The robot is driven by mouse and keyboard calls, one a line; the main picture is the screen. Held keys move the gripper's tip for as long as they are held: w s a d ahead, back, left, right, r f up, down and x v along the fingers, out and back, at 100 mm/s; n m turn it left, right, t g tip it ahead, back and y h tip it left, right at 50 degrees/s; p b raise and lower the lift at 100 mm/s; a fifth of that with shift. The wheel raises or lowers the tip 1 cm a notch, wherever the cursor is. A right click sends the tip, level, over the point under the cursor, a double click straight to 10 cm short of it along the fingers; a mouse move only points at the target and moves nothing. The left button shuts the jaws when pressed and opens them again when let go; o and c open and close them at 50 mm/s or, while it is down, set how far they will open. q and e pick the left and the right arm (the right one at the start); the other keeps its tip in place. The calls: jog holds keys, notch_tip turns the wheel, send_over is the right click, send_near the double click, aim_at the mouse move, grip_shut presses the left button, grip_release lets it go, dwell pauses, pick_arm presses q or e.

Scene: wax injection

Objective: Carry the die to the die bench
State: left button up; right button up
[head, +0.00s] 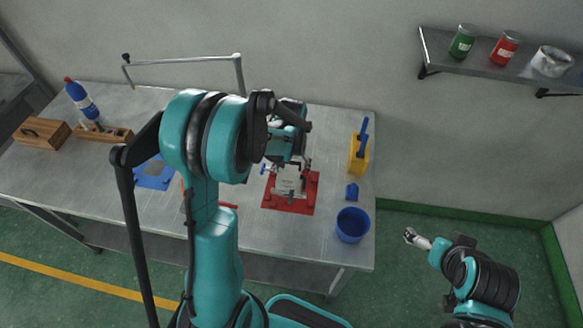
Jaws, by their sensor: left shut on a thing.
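The die (289,184), a silver metal block, is at a red mat (309,200) on the right part of the metal bench (335,125). My left gripper (291,166) is above it, pointing down, and is shut on the die. The fingers partly hide it, and I cannot tell whether the die rests on the mat or is just above it. My right arm is at the lower right, off the bench; its small grey end (416,238) is too small to read as open or shut.
A blue bucket (352,226), a small blue block (352,192) and a yellow holder (358,158) stand right of the mat. A blue mat (153,181) lies left, partly behind my left arm. A blue bottle (82,99) and wooden box (41,133) stand far left. A wall shelf (440,52) holds cans.

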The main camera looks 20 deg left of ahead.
aim_at(292, 177)
pick_arm(q)
jog(key=shift+f+b, duration=0.95)
jog(key=shift+f, duration=0.35)
jog(key=shift+b, duration=0.35)
dwell(1.0)
jog(key=shift+f+b, duration=1)
jog(key=shift+f, duration=0.15)
jog(key=o, duration=1.9)
jog(key=shift+s, duration=0.1)
jog(key=shift+o, duration=0.2)
jog(key=shift+r, duration=0.15)
notch_tip(292, 177, up, 12)
jog(key=shift+f, duration=0.1)
